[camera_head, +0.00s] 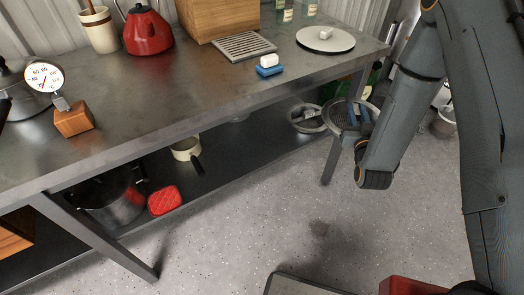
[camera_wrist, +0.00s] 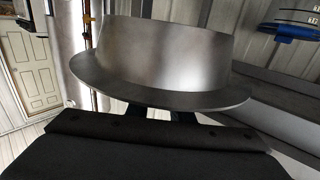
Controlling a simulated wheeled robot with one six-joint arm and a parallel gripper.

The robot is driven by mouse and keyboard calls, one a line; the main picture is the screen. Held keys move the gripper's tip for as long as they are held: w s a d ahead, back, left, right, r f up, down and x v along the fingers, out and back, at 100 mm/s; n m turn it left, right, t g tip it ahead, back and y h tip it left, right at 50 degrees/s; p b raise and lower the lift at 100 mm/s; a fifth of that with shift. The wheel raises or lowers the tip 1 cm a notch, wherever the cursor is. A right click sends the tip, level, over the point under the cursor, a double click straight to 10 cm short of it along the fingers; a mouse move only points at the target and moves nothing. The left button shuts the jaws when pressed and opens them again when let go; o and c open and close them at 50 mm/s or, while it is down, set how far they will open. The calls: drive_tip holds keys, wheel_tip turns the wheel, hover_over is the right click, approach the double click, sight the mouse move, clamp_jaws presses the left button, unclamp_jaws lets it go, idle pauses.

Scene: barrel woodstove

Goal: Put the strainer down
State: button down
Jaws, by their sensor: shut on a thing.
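The strainer (camera_head: 338,116) is a round grey metal piece with a wide rim, held beyond the right end of the metal table. In the wrist view the strainer (camera_wrist: 165,55) fills the upper middle, its wall rising above a flat flange. My gripper (camera_head: 357,114) is shut on the strainer, near its rim. In the wrist view the dark fingers of my gripper (camera_wrist: 180,116) show only in part, under the flange. The strainer's inside and underside are mostly hidden.
The metal table (camera_head: 190,100) holds a red kettle (camera_head: 147,32), a round white plate (camera_head: 325,40) and a blue sponge (camera_head: 269,70). The lower shelf (camera_head: 235,150) holds a pot (camera_head: 115,200), a small pan (camera_head: 185,149) and a round metal piece (camera_head: 306,118). A table leg (camera_head: 331,160) stands near the strainer.

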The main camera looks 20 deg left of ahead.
drive_tip(key=w+a+f+n+g+y+b, duration=0.25)
drive_tip(key=a+f+b, duration=0.25)
drive_tip(key=a+b, duration=0.6)
drive_tip(key=w+a+f+n+g+y+b, duration=0.15)
drive_tip(key=a+f+y+b, duration=0.3)
drive_tip(key=a+b, duration=0.65)
drive_tip(key=w+a+f+n+g+y+b, duration=0.1)
drive_tip(key=a+f+n+g+y+b, duration=0.15)
drive_tip(key=a+f+b, duration=0.6)
drive_tip(key=shift+n+t, duration=0.25)
drive_tip(key=shift+n, duration=0.2)
drive_tip(key=a+f+b, duration=0.1)
drive_tip(key=f, duration=0.1)
drive_tip(key=a+f+b, duration=0.1)
drive_tip(key=f+b, duration=0.1)
drive_tip(key=a+f+b, duration=0.1)
drive_tip(key=f, duration=0.1)
drive_tip(key=shift+s+a+f, duration=0.2)
drive_tip(key=shift+s+f, duration=0.05)
drive_tip(key=shift+f, duration=0.1)
drive_tip(key=shift+f, duration=0.1)
drive_tip(key=c, duration=2)
unclamp_jaws()
drive_tip(key=shift+b, duration=0.3)
drive_tip(key=o, duration=0.4)
drive_tip(key=shift+o, duration=0.2)
